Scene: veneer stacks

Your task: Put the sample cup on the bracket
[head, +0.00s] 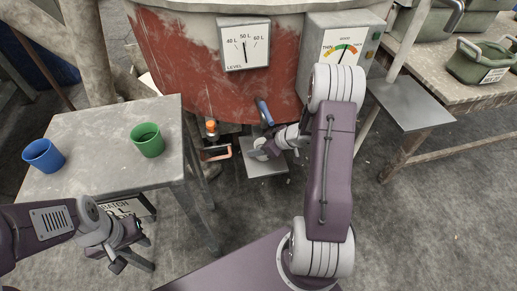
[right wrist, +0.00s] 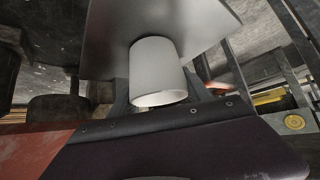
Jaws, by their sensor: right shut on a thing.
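The sample cup (right wrist: 158,75) is pale grey-white and plain. In the right wrist view its open rim faces the bottom of the picture and its base end meets the grey plate of the bracket (right wrist: 215,25); I cannot tell whether they touch. In the head view the bracket (head: 268,170) is a small grey plate low in front of the red tank. My right gripper (head: 265,150) is over it, shut on the sample cup, which it mostly hides there. My left gripper (head: 132,254) is empty, its fingers apart, below the left table's front edge.
A blue cup (head: 43,156) and a green cup (head: 147,140) stand on the left table (head: 95,125). The red tank (head: 190,60) has a blue lever (head: 264,113) and an orange knob (head: 211,128) above the bracket area. Floor at right is open.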

